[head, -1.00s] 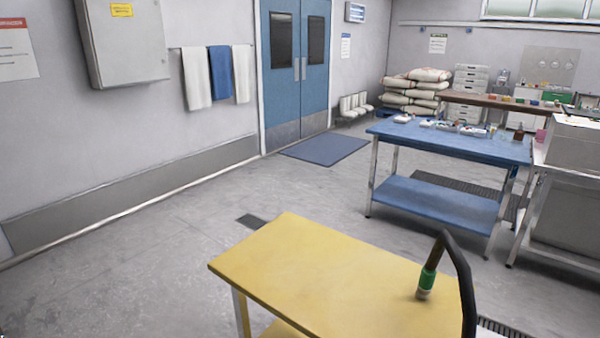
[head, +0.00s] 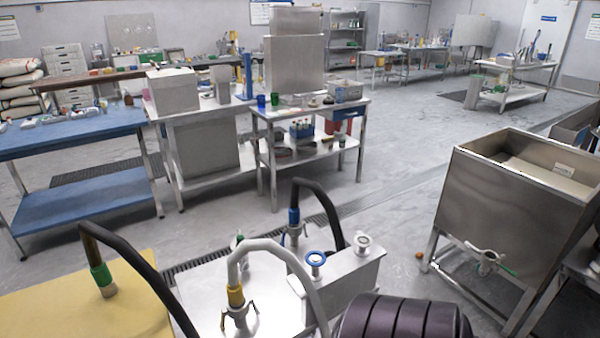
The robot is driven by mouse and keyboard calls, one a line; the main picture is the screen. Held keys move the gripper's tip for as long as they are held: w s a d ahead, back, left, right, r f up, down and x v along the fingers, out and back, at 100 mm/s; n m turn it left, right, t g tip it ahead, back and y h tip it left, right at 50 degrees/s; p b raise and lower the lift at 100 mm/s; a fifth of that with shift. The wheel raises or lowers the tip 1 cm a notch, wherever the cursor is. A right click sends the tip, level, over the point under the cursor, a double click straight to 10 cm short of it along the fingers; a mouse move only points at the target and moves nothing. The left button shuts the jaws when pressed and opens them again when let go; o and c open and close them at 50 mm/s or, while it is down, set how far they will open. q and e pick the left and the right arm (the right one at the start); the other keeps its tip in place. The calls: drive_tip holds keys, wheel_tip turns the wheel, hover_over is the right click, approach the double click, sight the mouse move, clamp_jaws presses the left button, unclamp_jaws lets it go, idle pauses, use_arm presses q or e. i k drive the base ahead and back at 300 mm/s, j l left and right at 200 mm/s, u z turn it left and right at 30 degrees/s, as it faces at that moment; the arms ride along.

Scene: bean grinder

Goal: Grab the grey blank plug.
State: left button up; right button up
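A light grey flanged piece (head: 363,243), which looks like the grey blank plug, stands upright on a metal box (head: 345,280) at lower centre in the head view. A similar piece with a blue ring (head: 315,262) stands just left of it on the same box. Whether the grey piece is seated in a port or loose I cannot tell. Neither of my grippers is in view.
Hoses with a yellow collar (head: 236,295), a blue collar (head: 294,217) and a green collar (head: 102,275) arch around the box. A dark ribbed drum-like object (head: 400,318) is in front. A steel tank (head: 500,205) stands right. Open floor lies behind.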

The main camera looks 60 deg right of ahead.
sight(289, 271)
drive_tip(key=z, duration=1.95)
drive_tip(key=l+u, duration=0.1)
drive_tip(key=u, duration=0.3)
drive_tip(key=i+l+u, duration=0.1)
drive_tip(key=u, duration=0.25)
drive_tip(key=l+u, duration=0.15)
drive_tip(key=u, duration=0.25)
drive_tip(key=l+u, duration=0.3)
drive_tip(key=l, duration=0.35)
drive_tip(key=l+u, duration=0.25)
drive_tip(key=l, duration=0.4)
drive_tip(key=k+l+u, duration=0.3)
drive_tip(key=l, duration=0.3)
drive_tip(key=i, duration=0.1)
